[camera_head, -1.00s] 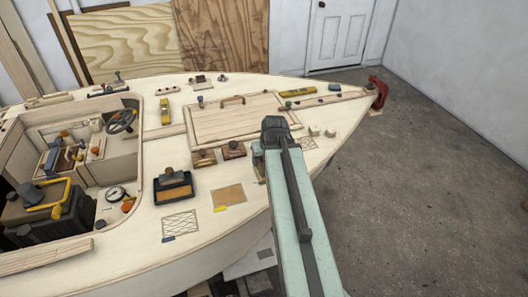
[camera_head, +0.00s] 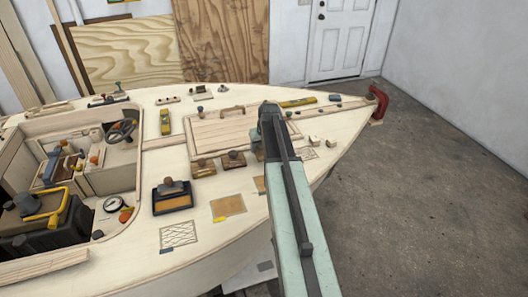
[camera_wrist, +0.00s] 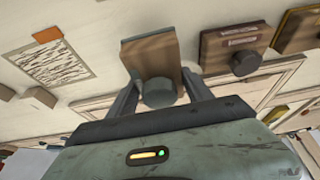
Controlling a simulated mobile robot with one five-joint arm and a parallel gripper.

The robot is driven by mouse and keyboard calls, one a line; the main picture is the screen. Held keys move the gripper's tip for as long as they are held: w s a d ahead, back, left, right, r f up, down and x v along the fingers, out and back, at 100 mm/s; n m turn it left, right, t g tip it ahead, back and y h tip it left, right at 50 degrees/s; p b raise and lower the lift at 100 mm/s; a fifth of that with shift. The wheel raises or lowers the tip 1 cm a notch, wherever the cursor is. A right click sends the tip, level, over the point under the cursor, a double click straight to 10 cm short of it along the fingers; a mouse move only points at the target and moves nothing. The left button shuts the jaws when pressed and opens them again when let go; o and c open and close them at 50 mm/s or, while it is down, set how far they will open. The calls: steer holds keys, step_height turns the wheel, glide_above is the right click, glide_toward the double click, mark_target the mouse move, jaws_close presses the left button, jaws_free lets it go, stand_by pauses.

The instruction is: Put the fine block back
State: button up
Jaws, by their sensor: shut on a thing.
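The fine block (camera_wrist: 150,55), a brown wooden block with a blue-grey edge and a round grey knob, is in my gripper (camera_wrist: 160,91). In the wrist view the two fingers are shut around the knob. In the head view my gripper (camera_head: 262,140) hangs at the arm's end over the deck, right of two similar knobbed blocks. The left block (camera_head: 204,168) and right block (camera_head: 233,159) stand side by side; they also show in the wrist view (camera_wrist: 228,48). I cannot tell whether the held block touches the deck.
A dark tray (camera_head: 157,204) with another knobbed block lies to the left. A tan sheet (camera_head: 227,205) and a hatched patch (camera_head: 178,234) lie in front. A raised hatch (camera_head: 225,132) is behind the blocks. Another hatched patch with an orange tag shows in the wrist view (camera_wrist: 48,65).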

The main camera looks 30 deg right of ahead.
mark_target(261, 151)
steer(key=shift+w+d, duration=0.15)
steer(key=shift+w, duration=0.1)
step_height(261, 151, down, 4)
steer(key=b, duration=0.4)
steer(key=shift+w+d, duration=0.1)
steer(key=shift+w, duration=0.05)
steer(key=shift+r, duration=0.25)
steer(key=shift+f, duration=0.2)
steer(key=o, duration=1.4)
steer(key=shift+o, duration=0.2)
steer(key=shift+r, duration=0.15)
steer(key=shift+r+p, duration=0.25)
steer(key=shift+p, duration=0.15)
steer(key=p+v, duration=1.1)
steer(key=v, duration=0.1)
steer(key=shift+f, duration=0.2)
